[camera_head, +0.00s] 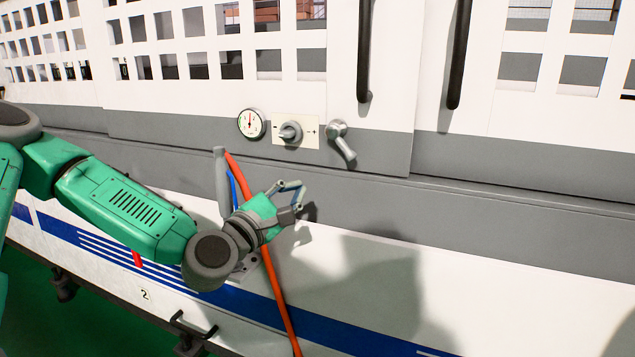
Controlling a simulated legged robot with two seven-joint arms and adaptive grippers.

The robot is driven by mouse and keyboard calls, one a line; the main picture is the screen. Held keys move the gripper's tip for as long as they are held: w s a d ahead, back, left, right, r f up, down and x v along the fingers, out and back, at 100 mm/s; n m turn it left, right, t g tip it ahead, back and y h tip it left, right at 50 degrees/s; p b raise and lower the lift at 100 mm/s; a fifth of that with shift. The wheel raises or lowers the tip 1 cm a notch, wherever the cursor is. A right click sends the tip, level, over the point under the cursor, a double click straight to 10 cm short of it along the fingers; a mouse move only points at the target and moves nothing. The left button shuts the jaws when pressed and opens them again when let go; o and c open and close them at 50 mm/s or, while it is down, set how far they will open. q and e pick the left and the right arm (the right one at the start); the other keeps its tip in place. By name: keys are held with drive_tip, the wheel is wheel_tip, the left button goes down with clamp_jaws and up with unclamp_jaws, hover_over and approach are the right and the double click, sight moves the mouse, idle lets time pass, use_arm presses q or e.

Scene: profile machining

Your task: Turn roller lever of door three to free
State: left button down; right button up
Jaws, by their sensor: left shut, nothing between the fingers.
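On the grey band of the machine front, a silver lever (342,143) with a round hub points down and slightly right. Left of it a grey rotary knob (290,132) sits on a cream plate. An upright grey handle (222,180) stands lower left, partly behind my arm. I cannot tell from any readable label which one is the roller lever of door three. My left gripper (298,187) is shut and empty, below the knob and lower left of the silver lever, apart from both. My right gripper is not in view.
A round gauge (251,124) sits left of the knob plate. A red-orange hose (272,275) runs down behind my left wrist. Black vertical door handles (364,50) are above. A number 2 (145,295) marks the lower panel. The front right of my gripper is clear.

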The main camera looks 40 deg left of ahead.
sight(343, 142)
use_arm(q)
drive_tip(key=w+r, duration=0.1)
drive_tip(key=w, duration=0.2)
drive_tip(key=w+d+r+b, duration=0.1)
drive_tip(key=w, duration=0.2)
drive_tip(key=w+d+r, duration=0.1)
drive_tip(key=w+r, duration=0.1)
drive_tip(key=w, duration=0.1)
drive_tip(key=shift+w+d+b, duration=0.15)
drive_tip(key=shift+w+b, duration=0.2)
drive_tip(key=shift+w, duration=0.05)
drive_tip(key=shift+f, duration=0.1)
drive_tip(key=shift+d+n+b, duration=0.15)
drive_tip(key=shift+n+b, duration=0.25)
drive_tip(key=shift+b, duration=0.1)
